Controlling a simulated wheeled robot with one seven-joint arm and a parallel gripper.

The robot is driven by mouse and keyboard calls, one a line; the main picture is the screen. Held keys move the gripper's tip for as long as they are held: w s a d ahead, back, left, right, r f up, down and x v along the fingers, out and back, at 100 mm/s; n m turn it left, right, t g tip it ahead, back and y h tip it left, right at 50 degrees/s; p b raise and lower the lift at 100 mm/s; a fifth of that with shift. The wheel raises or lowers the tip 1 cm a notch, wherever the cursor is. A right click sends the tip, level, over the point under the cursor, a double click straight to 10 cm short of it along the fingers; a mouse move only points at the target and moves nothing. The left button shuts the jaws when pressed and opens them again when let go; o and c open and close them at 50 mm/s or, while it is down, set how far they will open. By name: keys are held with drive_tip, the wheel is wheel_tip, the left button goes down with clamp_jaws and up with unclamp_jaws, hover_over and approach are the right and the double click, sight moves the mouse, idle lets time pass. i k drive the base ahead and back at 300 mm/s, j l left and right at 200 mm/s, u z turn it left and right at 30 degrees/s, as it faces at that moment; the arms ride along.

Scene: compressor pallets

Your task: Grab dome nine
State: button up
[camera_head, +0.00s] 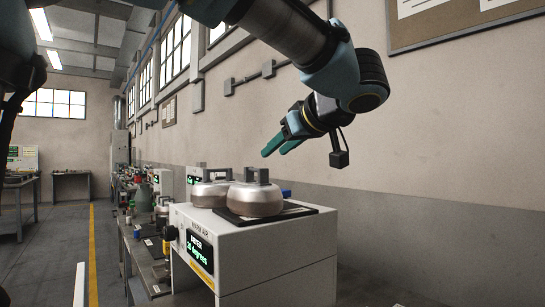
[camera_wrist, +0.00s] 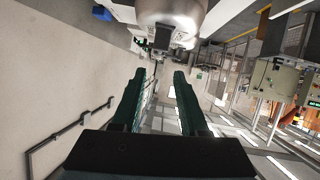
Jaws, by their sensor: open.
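Two metallic domes with dark block handles sit on top of a white dryer box (camera_head: 280,252). The nearer dome (camera_head: 256,202) stands on a black plate (camera_head: 300,210); the other dome (camera_head: 208,196) is behind it to the left. No number is readable on either, so I cannot tell which is dome nine. My gripper (camera_head: 274,151) is open and empty, with green fingers pointing left, above the domes in the head view. In the wrist view, the open fingers (camera_wrist: 159,74) are apart, and a metallic dome (camera_wrist: 172,14) shows beyond them at the top edge.
The dryer's green-lit display (camera_head: 199,250) faces the aisle. A workbench (camera_head: 140,258) with several tools and small items runs along the wall behind it. A wall with conduit lies behind my arm. The aisle floor (camera_head: 60,265) at left is clear, with a yellow line.

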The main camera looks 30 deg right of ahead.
sight(207, 193)
drive_tip(key=k+j, duration=0.1)
drive_tip(key=j, duration=1.15)
drive_tip(key=k, duration=0.05)
